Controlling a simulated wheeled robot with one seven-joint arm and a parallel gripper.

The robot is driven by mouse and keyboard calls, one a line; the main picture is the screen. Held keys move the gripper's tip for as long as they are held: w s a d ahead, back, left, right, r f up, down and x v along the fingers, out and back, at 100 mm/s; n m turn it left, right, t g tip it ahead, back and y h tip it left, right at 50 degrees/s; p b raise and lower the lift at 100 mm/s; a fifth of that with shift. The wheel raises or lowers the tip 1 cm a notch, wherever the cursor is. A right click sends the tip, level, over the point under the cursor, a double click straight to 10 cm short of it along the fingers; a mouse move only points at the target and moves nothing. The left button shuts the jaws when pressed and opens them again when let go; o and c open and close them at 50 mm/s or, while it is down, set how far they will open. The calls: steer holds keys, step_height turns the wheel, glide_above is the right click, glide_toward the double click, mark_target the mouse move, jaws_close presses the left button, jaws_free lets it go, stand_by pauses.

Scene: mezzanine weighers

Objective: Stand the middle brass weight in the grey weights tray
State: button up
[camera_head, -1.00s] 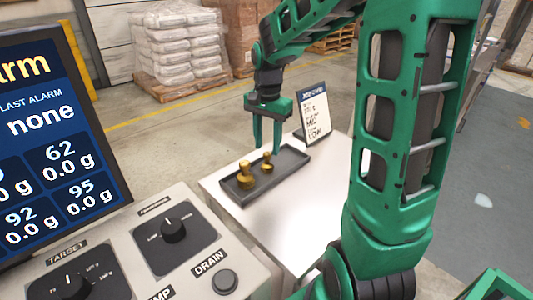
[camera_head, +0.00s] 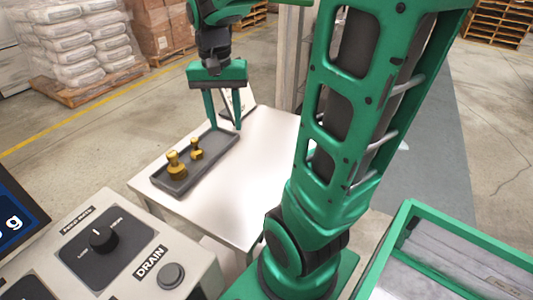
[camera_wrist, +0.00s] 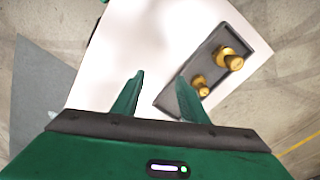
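The grey weights tray (camera_head: 212,172) lies on a white table. Two brass weights stand upright in it: a larger one (camera_head: 177,166) toward the near left end and a smaller one (camera_head: 196,149) near the middle. The wrist view also shows the larger (camera_wrist: 231,59) and smaller (camera_wrist: 201,87) weights. I cannot tell which is the middle one; no other weight is visible. My gripper (camera_head: 223,126) is open, fingers down, by the tray's far right end.
A small sign (camera_head: 244,101) stands behind my gripper, partly hidden. A control panel with a knob and DRAIN button (camera_head: 171,275) is at the near left. The white tabletop (camera_head: 252,175) right of the tray is clear. A green-rimmed bin (camera_head: 395,245) is at the lower right.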

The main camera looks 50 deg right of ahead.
steer(key=s+f+n, duration=0.2)
steer(key=s, duration=0.5)
steer(key=s+f+n, duration=0.1)
steer(key=s+f, duration=0.1)
steer(key=s, duration=0.6)
steer(key=shift+s+d+f+n+y, duration=0.15)
steer(key=shift+d+f+n+y, duration=0.2)
steer(key=shift+d+n+y, duration=0.05)
steer(key=shift+w+f, duration=0.35)
steer(key=shift+w, duration=0.35)
steer(key=shift+s+r, duration=0.1)
steer(key=shift+c, duration=1.1)
steer(key=shift+s, duration=0.1)
